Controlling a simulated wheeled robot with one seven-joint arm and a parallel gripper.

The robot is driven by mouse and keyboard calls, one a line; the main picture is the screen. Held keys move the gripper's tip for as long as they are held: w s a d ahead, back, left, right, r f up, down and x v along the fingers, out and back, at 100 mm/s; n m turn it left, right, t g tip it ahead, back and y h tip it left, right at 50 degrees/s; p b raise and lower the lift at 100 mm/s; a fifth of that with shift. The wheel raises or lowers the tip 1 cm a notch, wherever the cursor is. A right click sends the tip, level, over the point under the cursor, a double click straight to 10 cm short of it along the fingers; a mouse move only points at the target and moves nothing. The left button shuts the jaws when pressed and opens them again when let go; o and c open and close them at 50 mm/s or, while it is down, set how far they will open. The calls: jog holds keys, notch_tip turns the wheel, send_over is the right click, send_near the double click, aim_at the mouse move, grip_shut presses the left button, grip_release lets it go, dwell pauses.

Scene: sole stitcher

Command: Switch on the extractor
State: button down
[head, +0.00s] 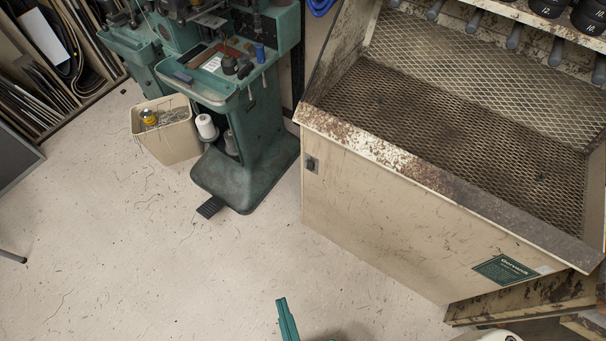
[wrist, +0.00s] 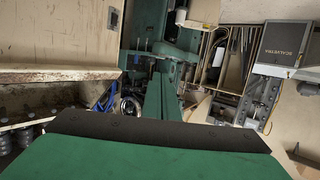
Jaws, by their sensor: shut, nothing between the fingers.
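The extractor (head: 385,215) is a worn cream cabinet with a wire-mesh bed and a rusty front lip, at the right of the head view. A small grey switch (head: 311,163) sits at the upper left of its front panel; its position is too small to tell. In the wrist view the cabinet panel (wrist: 60,35) is at upper left, with the switch (wrist: 113,18) near its right edge. My gripper (wrist: 158,130), green with a dark edge, fills the bottom of the wrist view, shut and empty. It is apart from the switch.
A green stitching machine (head: 245,125) with a foot pedal (head: 210,207) stands left of the extractor, beside a cream bin (head: 168,135). A rack of sheets (head: 45,60) is at far left. The pale floor (head: 140,265) in front is clear.

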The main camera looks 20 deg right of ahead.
aim_at(309, 169)
jog(key=w+f+n+g+h, duration=0.1)
jog(key=w+f+n+g, duration=0.3)
jog(key=f, duration=0.8)
jog(key=w+f+n+h, duration=0.1)
jog(key=w+f, duration=0.5)
jog(key=f, duration=0.6)
jog(key=w+d+f+n+g+h, duration=0.15)
jog(key=w+d+f+h, duration=0.3)
jog(key=w, duration=0.55)
jog(key=w+d+r+h, duration=0.2)
jog(key=w+r+h, duration=0.1)
jog(key=w, duration=0.5)
jog(key=w+d+r+h, duration=0.2)
jog(key=w+r+h, duration=0.1)
jog(key=w+r, duration=0.3)
jog(key=shift+w+r+n, duration=0.15)
jog(key=shift+w+n, duration=0.3)
jog(key=shift+w, duration=0.6)
jog(key=shift+d+t+h, duration=0.15)
jog(key=shift+t+h, duration=0.1)
jog(key=x, duration=1.4)
jog(key=shift+d, duration=0.1)
